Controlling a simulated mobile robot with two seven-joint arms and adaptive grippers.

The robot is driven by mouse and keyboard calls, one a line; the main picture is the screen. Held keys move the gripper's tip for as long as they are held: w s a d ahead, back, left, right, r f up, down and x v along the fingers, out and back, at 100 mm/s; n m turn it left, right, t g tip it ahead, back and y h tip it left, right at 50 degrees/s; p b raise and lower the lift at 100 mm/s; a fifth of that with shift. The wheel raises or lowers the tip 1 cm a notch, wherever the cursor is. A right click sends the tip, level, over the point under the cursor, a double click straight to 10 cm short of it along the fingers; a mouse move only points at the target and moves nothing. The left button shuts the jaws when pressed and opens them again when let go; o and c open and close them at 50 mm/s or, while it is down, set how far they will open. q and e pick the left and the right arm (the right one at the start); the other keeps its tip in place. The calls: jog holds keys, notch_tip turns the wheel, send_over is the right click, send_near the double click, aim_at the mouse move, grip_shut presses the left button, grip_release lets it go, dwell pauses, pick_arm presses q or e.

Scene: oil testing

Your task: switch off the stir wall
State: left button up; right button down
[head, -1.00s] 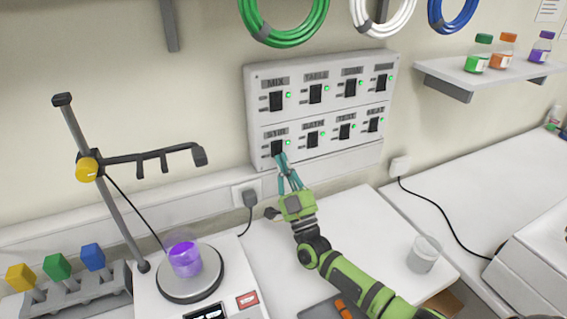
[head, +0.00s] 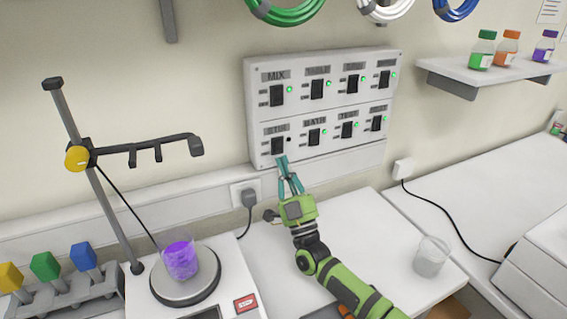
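The stir wall switch is the black rocker (head: 278,146) at the lower left of the grey wall panel (head: 257,112), under a label that reads STIR. The small lamp (head: 289,139) beside it is dark. My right gripper (head: 282,160) has its teal fingers together and empty, with the tips just below the switch. I cannot tell if they touch the panel. My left gripper is not in view.
Below left stands a stirrer plate (head: 186,292) with a beaker of purple liquid (head: 180,261). An empty glass beaker (head: 431,257) stands right of my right arm.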

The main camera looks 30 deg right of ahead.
jog(key=v, duration=0.6)
dwell(0.4)
